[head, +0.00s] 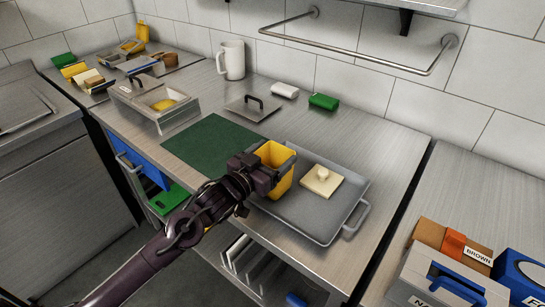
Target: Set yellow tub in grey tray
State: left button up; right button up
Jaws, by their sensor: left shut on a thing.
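The yellow tub (281,180) is upright and open-topped, at the left part of the grey tray (305,223). My left gripper (262,172) is shut on the tub's left side, and its arm reaches in from the bottom left. The tub's base is partly hidden by the gripper, so I cannot tell whether it touches the tray floor. The grey tray has raised rims and a handle on its right end. A cream square lid with a knob (322,181) lies in the tray, right of the tub. My right gripper is not in view.
A green mat (212,146) lies left of the tray. Behind are a flat metal lid (252,107), a white jug (232,60), and white and green blocks (323,102). A wall rail (370,61) runs above. Boxes (447,275) stand at the lower right, past a gap.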

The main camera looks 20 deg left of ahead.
pick_arm(q)
jog(key=shift+f, duration=0.45)
jog(key=o, duration=1.6)
jog(key=shift+f, duration=0.15)
jog(key=shift+s+r, duration=0.1)
jog(key=shift+r, duration=0.1)
jog(key=b+v, duration=0.2)
jog(key=v, duration=1)
